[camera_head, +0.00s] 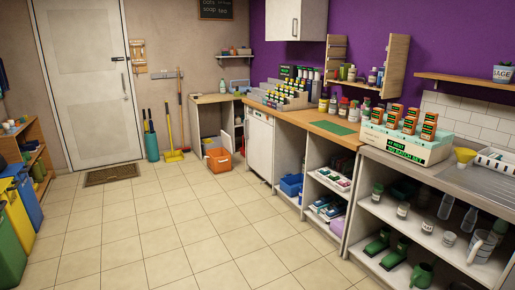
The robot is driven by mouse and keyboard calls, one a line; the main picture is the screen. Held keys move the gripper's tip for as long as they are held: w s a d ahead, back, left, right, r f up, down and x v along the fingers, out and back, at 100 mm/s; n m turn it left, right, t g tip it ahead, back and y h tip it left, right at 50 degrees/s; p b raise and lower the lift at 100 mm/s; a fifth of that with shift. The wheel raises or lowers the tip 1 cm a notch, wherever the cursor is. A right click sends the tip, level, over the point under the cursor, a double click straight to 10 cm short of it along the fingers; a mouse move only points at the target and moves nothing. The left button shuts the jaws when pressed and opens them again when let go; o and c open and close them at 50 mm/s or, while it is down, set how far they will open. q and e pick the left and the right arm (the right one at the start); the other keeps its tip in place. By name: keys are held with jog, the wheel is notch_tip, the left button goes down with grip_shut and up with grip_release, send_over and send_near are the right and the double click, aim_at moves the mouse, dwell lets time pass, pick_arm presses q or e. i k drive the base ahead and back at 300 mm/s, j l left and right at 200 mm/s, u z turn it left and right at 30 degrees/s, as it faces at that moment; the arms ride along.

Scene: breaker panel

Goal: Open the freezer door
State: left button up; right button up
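No thing is clearly recognisable as a freezer. A white front under the counter (259,146), left of the open shelves, looks like a closed appliance or cabinet door with a dark strip near its top. I cannot tell whether it is the freezer. Neither of my grippers shows in the head view.
The tiled floor (155,225) is clear in the middle. An orange bin (219,160) stands near the white front. The wooden counter (318,124) and open steel shelving (430,240) line the right. Coloured bins (25,190) stand left. A closed white door (88,82) is at the back.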

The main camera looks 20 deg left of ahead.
aim_at(260, 134)
jog(key=i+j+u, duration=0.25)
jog(key=i+u, duration=0.25)
jog(key=i, duration=0.2)
jog(key=i+j+u, duration=0.1)
jog(key=i+u, duration=0.25)
jog(key=i, duration=3.35)
